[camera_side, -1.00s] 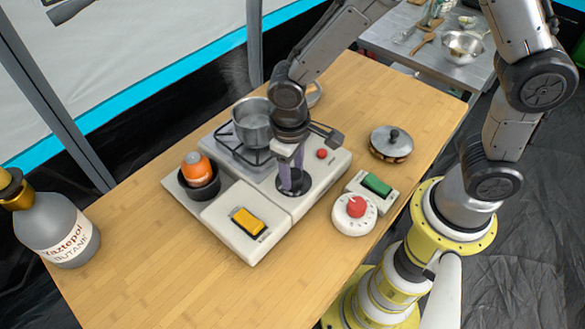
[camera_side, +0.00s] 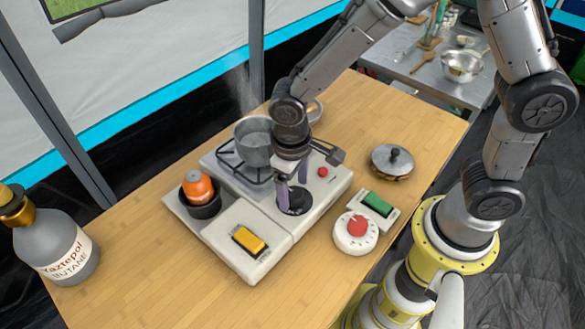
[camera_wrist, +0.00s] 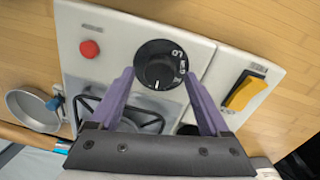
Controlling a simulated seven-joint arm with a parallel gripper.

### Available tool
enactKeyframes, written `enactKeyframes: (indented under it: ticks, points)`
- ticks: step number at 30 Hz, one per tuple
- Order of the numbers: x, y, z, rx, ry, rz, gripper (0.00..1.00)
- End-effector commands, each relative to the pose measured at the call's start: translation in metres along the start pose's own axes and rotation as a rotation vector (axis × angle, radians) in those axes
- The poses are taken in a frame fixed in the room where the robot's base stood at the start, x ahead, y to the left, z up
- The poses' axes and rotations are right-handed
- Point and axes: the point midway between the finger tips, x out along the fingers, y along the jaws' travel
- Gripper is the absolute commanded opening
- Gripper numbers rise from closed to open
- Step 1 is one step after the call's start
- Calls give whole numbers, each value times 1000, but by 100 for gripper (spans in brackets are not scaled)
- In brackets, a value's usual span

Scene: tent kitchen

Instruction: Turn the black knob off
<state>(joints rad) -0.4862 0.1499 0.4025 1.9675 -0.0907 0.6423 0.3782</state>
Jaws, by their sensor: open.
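The black knob (camera_side: 295,200) sits on the front of the white stove (camera_side: 314,213). In the wrist view the round knob (camera_wrist: 160,65) has a white mark pointing toward the gripper, and the letters LO and MED show along its right side. My gripper (camera_side: 291,190) points down just above the knob. In the wrist view my gripper's two purple fingers (camera_wrist: 160,90) are open, one on each side of the knob's lower part. I cannot tell whether they touch it.
A steaming pot (camera_side: 252,140) stands on the burner behind my gripper. A red button (camera_side: 322,172), a yellow switch (camera_side: 248,241) and an orange egg-like object (camera_side: 198,186) are nearby. A red-topped timer (camera_side: 356,232), green switch (camera_side: 377,204) and lidded pan (camera_side: 392,162) lie to the right.

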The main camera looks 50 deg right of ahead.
Motion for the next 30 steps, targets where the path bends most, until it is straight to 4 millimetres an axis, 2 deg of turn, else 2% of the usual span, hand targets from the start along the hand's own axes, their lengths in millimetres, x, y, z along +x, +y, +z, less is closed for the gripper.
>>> enactKeyframes:
  ticks: [5,12,18,24,30]
  points:
    - [-30,-1,-2,0,9,-4,80]
    - [-83,0,-1,0,8,-3,80]
    - [-116,0,-1,0,7,-3,80]
    - [-131,0,0,0,4,-2,80]
    - [-133,0,0,0,3,-1,80]
